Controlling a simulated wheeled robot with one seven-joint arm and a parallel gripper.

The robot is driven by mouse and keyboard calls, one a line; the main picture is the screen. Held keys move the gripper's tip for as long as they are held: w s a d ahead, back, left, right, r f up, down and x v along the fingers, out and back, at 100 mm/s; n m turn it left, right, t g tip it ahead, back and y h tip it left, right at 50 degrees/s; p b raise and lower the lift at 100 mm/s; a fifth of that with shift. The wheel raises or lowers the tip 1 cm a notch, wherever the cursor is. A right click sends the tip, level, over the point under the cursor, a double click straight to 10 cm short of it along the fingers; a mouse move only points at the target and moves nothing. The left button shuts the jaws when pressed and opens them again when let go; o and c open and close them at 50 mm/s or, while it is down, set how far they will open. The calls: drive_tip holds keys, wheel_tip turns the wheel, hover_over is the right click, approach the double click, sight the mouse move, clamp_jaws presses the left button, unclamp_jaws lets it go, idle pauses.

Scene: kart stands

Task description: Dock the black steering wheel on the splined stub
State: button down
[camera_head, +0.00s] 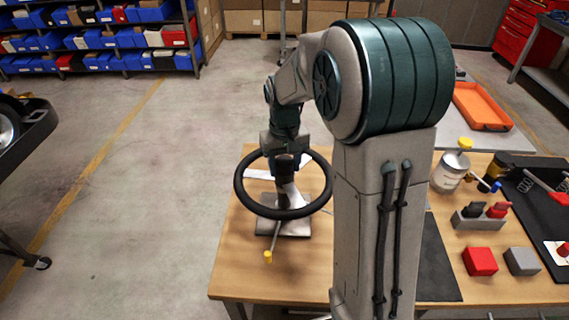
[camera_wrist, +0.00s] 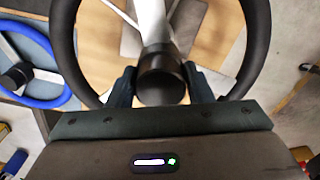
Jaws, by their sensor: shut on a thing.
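The black steering wheel (camera_head: 284,213) has a dark round rim, pale spokes and a dark hub. It is over the left part of the wooden table. In the wrist view its black hub (camera_wrist: 161,82) sits between the two fingers of my gripper (camera_wrist: 161,90), which is shut on it. In the head view my gripper (camera_head: 285,165) reaches down into the middle of the ring. A grey stand (camera_head: 296,228) with a yellow-knobbed lever shows below the rim. The splined stub is hidden, so I cannot tell whether the wheel touches it.
A blue steering wheel (camera_wrist: 60,99) lies to the left in the wrist view. On the table's right are a red block (camera_head: 480,261), a grey block (camera_head: 523,261), a marker holder (camera_head: 479,220) and a jar (camera_head: 449,172). My arm hides the table's middle.

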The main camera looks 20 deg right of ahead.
drive_tip(key=shift+f+b, duration=0.45)
drive_tip(key=shift+f, duration=0.15)
drive_tip(key=c, duration=1)
unclamp_jaws()
drive_tip(key=shift+o, duration=0.2)
drive_tip(key=shift+r+p, duration=3.6)
drive_tip(key=shift+r, duration=1.95)
